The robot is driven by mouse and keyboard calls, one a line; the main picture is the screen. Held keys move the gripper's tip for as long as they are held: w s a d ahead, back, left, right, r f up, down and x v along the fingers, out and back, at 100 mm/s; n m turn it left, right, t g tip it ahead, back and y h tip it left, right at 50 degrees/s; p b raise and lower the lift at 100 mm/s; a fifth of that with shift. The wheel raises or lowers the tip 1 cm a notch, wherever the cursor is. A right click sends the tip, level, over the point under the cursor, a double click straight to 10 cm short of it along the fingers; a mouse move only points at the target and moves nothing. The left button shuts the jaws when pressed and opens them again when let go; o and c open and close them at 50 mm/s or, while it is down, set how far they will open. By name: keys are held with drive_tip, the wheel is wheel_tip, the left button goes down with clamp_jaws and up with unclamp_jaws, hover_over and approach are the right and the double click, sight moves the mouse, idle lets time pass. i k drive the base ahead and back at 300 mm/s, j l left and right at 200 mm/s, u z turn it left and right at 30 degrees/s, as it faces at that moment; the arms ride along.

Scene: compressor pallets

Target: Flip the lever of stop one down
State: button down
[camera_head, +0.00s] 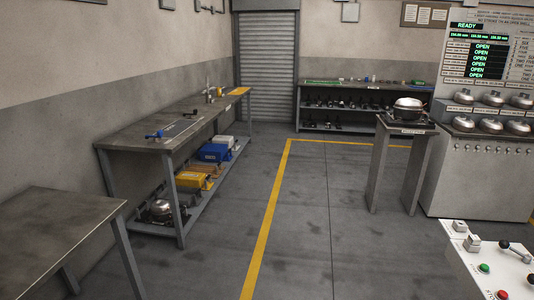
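My gripper is not in view. At the bottom right corner a white control box (478,260) is partly cut off by the picture edge. A black-knobbed lever (505,245) stands on its top, and a second dark lever end (531,278) shows at the right edge. No label naming stop one can be read. A grey cabinet (470,175) at the right carries several silver domed parts, and a panel (490,50) above it shows "READY" and several green "OPEN" lines.
A green button (484,268), a red button (502,295) and grey switches (472,243) sit on the box. A stand (385,165) holds a domed compressor (408,107). A long workbench (150,140) runs along the left wall. The floor (310,230) in the middle is clear, with yellow lines.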

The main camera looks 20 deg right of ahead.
sight(504, 245)
drive_tip(key=i+z, duration=0.4)
drive_tip(key=i, duration=0.15)
drive_tip(key=i+z, duration=0.4)
drive_tip(key=i+l+z, duration=0.1)
drive_tip(key=i+z, duration=0.45)
drive_tip(key=z, duration=0.15)
drive_tip(key=i+j+z, duration=0.1)
drive_tip(key=i+z, duration=0.25)
drive_tip(key=i+l+z, duration=0.3)
drive_tip(key=i+j, duration=0.05)
drive_tip(key=j, duration=0.05)
